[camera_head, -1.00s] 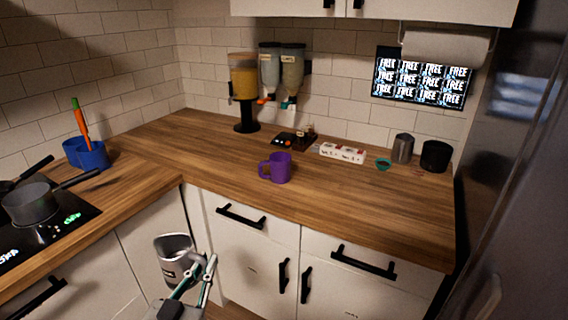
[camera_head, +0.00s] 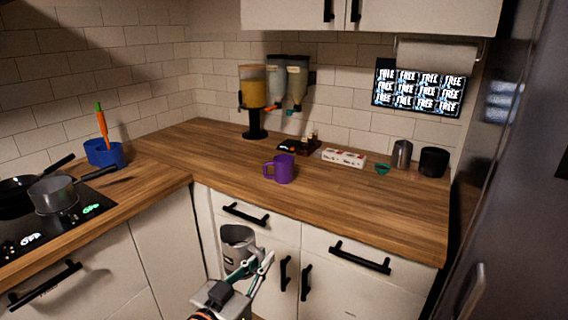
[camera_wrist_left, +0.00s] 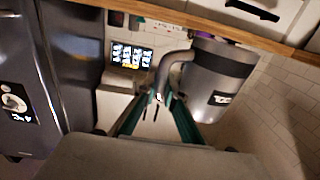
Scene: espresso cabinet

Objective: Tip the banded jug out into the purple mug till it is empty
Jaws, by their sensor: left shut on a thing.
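The purple mug (camera_head: 284,168) stands upright on the wooden counter, its handle to the left. The banded jug (camera_head: 238,240) is grey with a darker band. It is held in front of the cabinet doors, below the counter edge, and looks about upright. My left gripper (camera_head: 257,267) is shut on the jug's handle. The jug's contents cannot be made out. My right gripper is not in view.
The wooden counter (camera_head: 350,205) is clear in front of the mug. Behind it are a white box (camera_head: 344,157), a teal bowl (camera_head: 382,169), a metal cup (camera_head: 402,153), a black cup (camera_head: 433,162) and dispensers (camera_head: 253,90). A saucepan (camera_head: 55,194) is on the hob at left.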

